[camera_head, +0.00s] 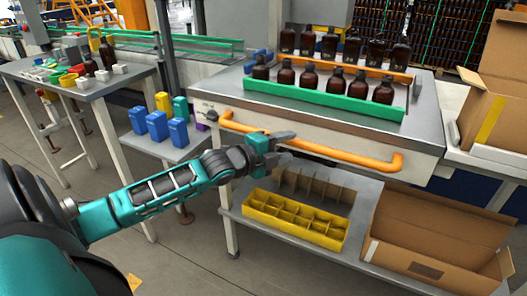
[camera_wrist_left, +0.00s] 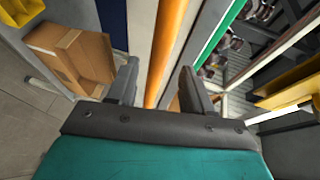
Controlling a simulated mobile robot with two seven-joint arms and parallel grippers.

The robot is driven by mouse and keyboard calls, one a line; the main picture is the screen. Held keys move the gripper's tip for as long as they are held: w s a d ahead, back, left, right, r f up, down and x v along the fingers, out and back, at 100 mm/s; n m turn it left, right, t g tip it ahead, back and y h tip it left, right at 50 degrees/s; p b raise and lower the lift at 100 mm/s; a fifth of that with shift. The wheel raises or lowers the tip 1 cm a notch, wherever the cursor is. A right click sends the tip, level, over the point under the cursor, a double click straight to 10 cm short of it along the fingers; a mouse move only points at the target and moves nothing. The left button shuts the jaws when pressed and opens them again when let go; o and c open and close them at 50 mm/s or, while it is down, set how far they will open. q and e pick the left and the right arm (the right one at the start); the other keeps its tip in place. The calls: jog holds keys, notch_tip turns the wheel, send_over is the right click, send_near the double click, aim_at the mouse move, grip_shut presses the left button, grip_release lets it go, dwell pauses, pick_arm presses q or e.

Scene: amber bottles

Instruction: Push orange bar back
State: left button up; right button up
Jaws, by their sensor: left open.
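The orange bar (camera_head: 345,156) is a long handle along the front of the grey bottle table, bent in to the front panel at its right end. My left gripper (camera_head: 284,141) is at the bar, left of its middle, and hides a short stretch of it. In the left wrist view the bar (camera_wrist_left: 167,45) runs lengthwise between the two spread fingers of the gripper (camera_wrist_left: 158,82). The gripper is open. I cannot tell whether a finger touches the bar. My right gripper is not in view.
Amber bottles (camera_head: 335,83) stand in two rows behind a green rail (camera_head: 320,101) on the tabletop. Below are a yellow divided crate (camera_head: 290,230) and an open cardboard box (camera_head: 435,262). Blue bins (camera_head: 157,126) stand on a low shelf at left.

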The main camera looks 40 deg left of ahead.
pick_arm(q)
jog(key=v, duration=0.7)
jog(key=shift+s+p, duration=0.2)
jog(key=shift+p, duration=0.15)
jog(key=s+d+f+n+g, duration=0.1)
jog(key=s+d+f+n, duration=0.25)
jog(key=f, duration=0.35)
jog(key=s+d+f+n+g, duration=0.1)
jog(key=s+d+f+n, duration=0.25)
jog(key=f, duration=0.25)
jog(key=s+d+f+n+g, duration=0.3)
jog(key=s+d+f+n, duration=0.4)
jog(key=d, duration=0.5)
notch_tip(320, 180, down, 2)
jog(key=shift+s+d+f+n, duration=0.2)
jog(key=shift+s+n, duration=0.2)
jog(key=shift+n, duration=0.8)
jog(key=shift+a+y, duration=0.1)
jog(key=shift+y, duration=0.2)
